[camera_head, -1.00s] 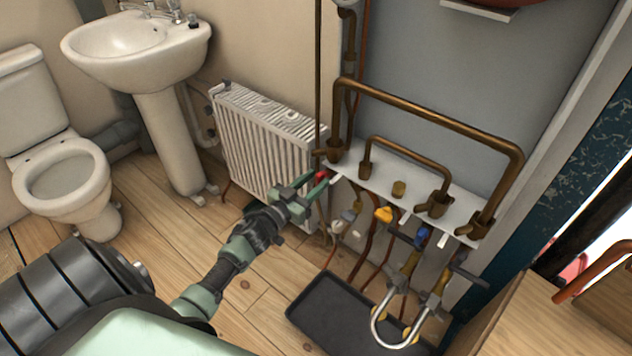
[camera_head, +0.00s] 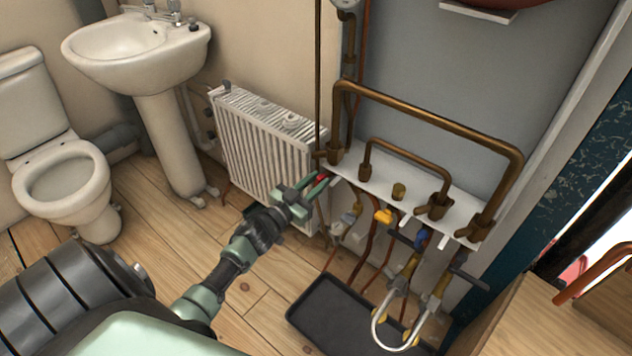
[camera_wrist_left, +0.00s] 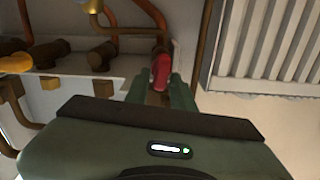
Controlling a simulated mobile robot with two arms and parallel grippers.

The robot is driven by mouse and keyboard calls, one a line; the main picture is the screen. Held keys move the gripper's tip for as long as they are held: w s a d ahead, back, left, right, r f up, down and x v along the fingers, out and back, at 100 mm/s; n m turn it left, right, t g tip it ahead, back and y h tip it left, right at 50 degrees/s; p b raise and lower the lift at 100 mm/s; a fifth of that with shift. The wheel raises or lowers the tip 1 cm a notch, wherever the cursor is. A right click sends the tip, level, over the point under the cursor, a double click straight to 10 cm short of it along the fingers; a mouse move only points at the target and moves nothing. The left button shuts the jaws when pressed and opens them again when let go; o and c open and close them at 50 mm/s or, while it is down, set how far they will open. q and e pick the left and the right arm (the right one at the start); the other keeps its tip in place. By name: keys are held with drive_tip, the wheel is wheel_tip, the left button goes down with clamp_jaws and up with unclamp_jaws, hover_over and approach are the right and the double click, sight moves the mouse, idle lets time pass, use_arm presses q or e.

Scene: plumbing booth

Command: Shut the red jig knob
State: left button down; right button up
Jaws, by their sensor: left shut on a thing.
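The red jig knob (camera_head: 322,178) sits at the left end of the white pipe shelf, beside the radiator. My left gripper (camera_head: 318,188) has its green fingers shut on the knob. In the left wrist view the red knob (camera_wrist_left: 160,72) stands between the two green fingertips (camera_wrist_left: 160,92), its long side running along the fingers. The fingers hide part of the knob in the head view. My right gripper is not in view.
The white shelf (camera_head: 372,185) carries brown copper pipes (camera_head: 430,122). A yellow knob (camera_head: 383,215) and a blue knob (camera_head: 421,238) are to the right. The radiator (camera_head: 262,140) is close on the left. A black tray (camera_head: 335,318) lies on the floor below.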

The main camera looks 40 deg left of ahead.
use_arm(q)
drive_tip(key=m, duration=0.3)
drive_tip(key=shift+d+f, duration=0.1)
drive_tip(key=shift+d, duration=0.05)
drive_tip(key=m+b, duration=0.1)
drive_tip(key=m, duration=0.3)
drive_tip(key=m+b, duration=0.1)
drive_tip(key=m, duration=0.4)
drive_tip(key=f+m+b, duration=0.1)
drive_tip(key=m, duration=0.3)
drive_tip(key=shift+d+m, duration=0.3)
drive_tip(key=shift+d, duration=0.05)
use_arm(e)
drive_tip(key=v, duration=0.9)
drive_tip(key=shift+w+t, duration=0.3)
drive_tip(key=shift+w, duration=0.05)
use_arm(q)
drive_tip(key=shift+m, duration=0.3)
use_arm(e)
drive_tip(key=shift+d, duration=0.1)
use_arm(q)
drive_tip(key=c, duration=1.4)
unclamp_jaws()
drive_tip(key=shift+s, duration=0.1)
